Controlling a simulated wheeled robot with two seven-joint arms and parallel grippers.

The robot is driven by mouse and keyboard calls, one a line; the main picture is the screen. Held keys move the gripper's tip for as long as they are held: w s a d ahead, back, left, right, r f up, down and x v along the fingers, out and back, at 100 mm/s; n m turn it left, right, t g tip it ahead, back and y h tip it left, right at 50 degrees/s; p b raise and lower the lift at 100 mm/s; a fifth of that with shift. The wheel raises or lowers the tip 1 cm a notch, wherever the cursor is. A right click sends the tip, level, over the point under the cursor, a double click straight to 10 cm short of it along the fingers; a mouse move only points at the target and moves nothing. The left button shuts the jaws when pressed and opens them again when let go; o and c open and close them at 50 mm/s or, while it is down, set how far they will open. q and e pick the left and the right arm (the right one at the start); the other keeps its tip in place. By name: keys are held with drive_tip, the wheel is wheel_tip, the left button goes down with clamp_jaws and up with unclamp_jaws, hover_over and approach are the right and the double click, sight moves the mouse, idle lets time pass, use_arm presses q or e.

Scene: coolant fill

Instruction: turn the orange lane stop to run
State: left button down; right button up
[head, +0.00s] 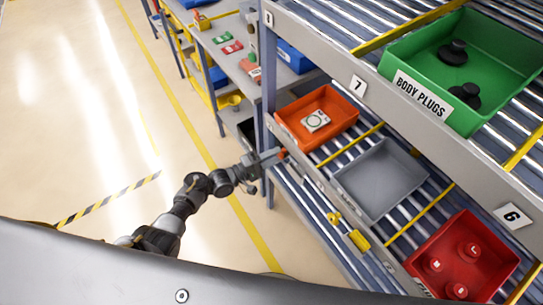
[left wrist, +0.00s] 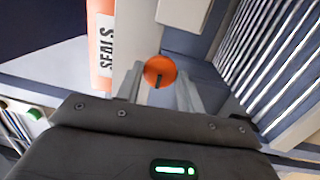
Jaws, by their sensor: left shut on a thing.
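The orange lane stop (left wrist: 160,71) is a round knob with a dark slot or pointer mark, pointing down in the left wrist view. In the head view it is a small orange spot (head: 284,153) on the rack's front edge, below the orange bin. My left gripper (head: 275,157) reaches it from the left and is shut on it. In the left wrist view the two fingers of the gripper (left wrist: 160,92) stand on either side of the knob. The fingers hide part of its surroundings. My right gripper is in neither view.
An orange bin (head: 345,102) with a white part stands above the stop; its SEALS label (left wrist: 106,48) shows in the wrist view. A grey tray (head: 376,181), a red bin (head: 447,245) and a yellow lane stop (head: 358,241) lie to the right. Open floor (head: 60,110) is left.

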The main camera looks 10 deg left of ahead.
use_arm(q)
drive_tip(key=c, duration=0.9)
unclamp_jaws()
drive_tip(key=shift+b+v, duration=0.75)
drive_tip(key=shift+v, duration=4.7)
drive_tip(key=shift+d+f, duration=0.1)
